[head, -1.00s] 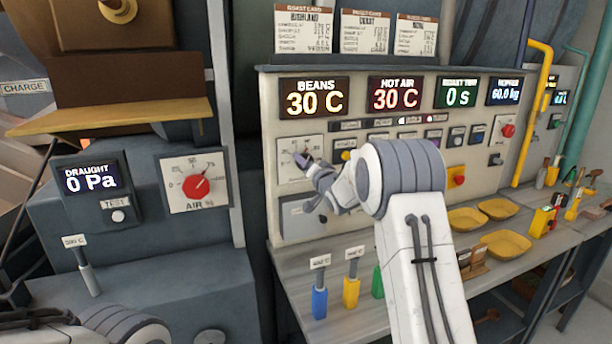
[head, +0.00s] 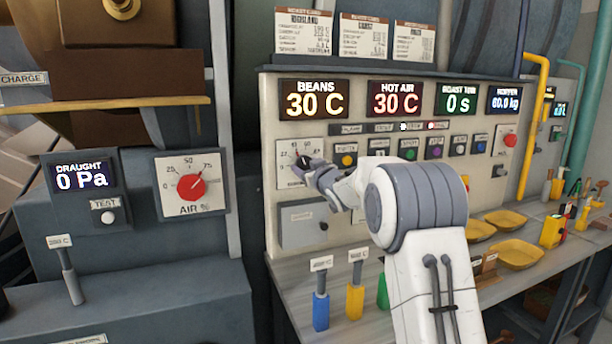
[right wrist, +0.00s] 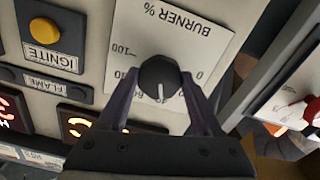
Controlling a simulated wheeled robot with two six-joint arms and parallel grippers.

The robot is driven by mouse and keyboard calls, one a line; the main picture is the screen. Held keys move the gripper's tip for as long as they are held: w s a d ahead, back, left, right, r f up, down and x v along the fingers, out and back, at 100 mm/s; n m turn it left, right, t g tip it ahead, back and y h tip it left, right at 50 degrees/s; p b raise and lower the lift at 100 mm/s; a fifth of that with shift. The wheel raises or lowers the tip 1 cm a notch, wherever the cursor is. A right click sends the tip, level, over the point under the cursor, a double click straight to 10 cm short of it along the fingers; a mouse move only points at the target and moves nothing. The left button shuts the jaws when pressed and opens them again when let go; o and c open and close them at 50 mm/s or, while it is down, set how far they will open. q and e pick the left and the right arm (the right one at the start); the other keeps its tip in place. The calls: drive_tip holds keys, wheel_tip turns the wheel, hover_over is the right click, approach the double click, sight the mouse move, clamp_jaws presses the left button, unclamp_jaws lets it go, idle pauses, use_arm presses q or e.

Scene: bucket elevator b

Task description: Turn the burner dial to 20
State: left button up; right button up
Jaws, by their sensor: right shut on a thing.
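The burner dial is a black round knob (right wrist: 160,78) on a white plate marked BURNER % (right wrist: 190,30), seen upside down in the right wrist view. Its white pointer line aims down in that view, toward the middle of the scale near a partly hidden 40 or 60. My right gripper (right wrist: 160,90) has its two fingers on either side of the knob and is shut on it. In the head view the burner plate (head: 287,153) is at the panel's left, with my right gripper (head: 304,164) covering part of it. My left gripper is not in view.
The yellow IGNITE button (right wrist: 42,32) is beside the burner plate. The AIR % dial (head: 191,187) stands on a separate cabinet to the left, reading about 60. BEANS (head: 314,99) and HOT AIR (head: 395,97) displays read 30 C. Brushes and yellow trays (head: 506,221) lie on the bench.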

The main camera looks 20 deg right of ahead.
drive_tip(key=n+b, duration=0.2)
drive_tip(key=n, duration=0.2)
drive_tip(key=shift+f+b, duration=0.2)
drive_tip(key=shift+b, duration=0.1)
drive_tip(key=shift+r+n+b, duration=0.1)
drive_tip(key=shift+n+b, duration=0.55)
drive_tip(key=shift+n, duration=0.85)
drive_tip(key=o, duration=1.3)
drive_tip(key=shift+o, duration=0.2)
drive_tip(key=s+b, duration=0.2)
drive_tip(key=s, duration=0.8)
drive_tip(key=shift+s+d, duration=0.2)
drive_tip(key=shift+s, duration=0.05)
